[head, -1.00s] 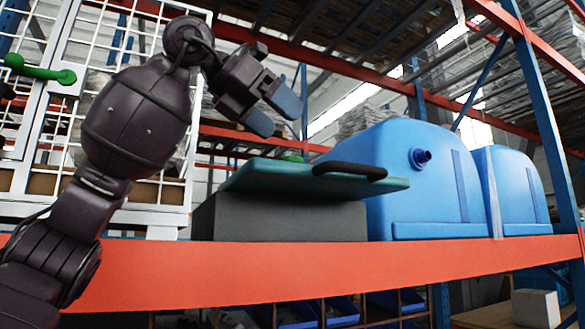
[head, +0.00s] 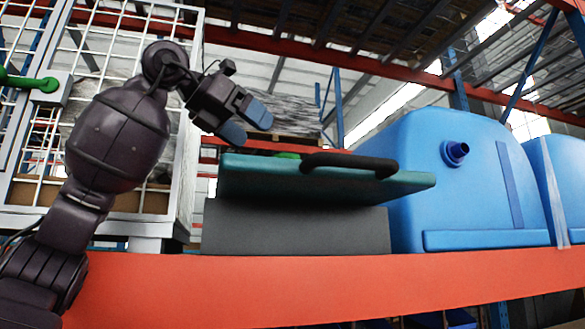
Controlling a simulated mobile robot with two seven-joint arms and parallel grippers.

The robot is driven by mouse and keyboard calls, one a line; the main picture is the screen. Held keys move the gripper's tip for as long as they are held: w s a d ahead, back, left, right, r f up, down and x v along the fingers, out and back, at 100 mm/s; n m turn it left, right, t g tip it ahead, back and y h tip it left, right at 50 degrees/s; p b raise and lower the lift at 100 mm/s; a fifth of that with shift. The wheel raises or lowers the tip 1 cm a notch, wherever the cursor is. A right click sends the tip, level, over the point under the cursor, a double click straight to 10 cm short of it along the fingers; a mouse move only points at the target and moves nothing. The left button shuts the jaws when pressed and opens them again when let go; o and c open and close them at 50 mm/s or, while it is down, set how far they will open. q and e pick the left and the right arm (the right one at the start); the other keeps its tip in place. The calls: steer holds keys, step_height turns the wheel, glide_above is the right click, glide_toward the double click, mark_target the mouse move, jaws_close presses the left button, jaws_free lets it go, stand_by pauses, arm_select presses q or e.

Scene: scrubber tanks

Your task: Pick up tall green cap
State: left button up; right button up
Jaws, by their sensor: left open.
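A small piece of green (head: 287,155) shows just above the back edge of the teal lid; it may be the green cap, but most of it is hidden, and I cannot tell its height. My left gripper (head: 246,124) is open and empty, its two blue-tipped fingers apart. It hangs in the air above and left of the lid, touching nothing visible. My right gripper is not in view.
The teal lid (head: 240,182) with a black handle (head: 348,162) tops a grey box (head: 290,228) on the orange shelf beam (head: 300,285). Blue tanks (head: 430,190) stand at right. A white mesh cage (head: 185,120) with a green-handled latch (head: 30,82) is at left.

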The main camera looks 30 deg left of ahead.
arm_select(q)
steer(key=x, duration=0.3)
steer(key=p+x, duration=0.1)
steer(key=x, duration=0.5)
steer(key=shift+w+d+f+p, duration=0.1)
steer(key=shift+w+f+p, duration=0.1)
steer(key=shift+f+p, duration=0.15)
steer(key=shift+s, duration=0.1)
steer(key=shift+s, duration=0.1)
steer(key=shift+c, duration=0.2)
steer(key=c, duration=1)
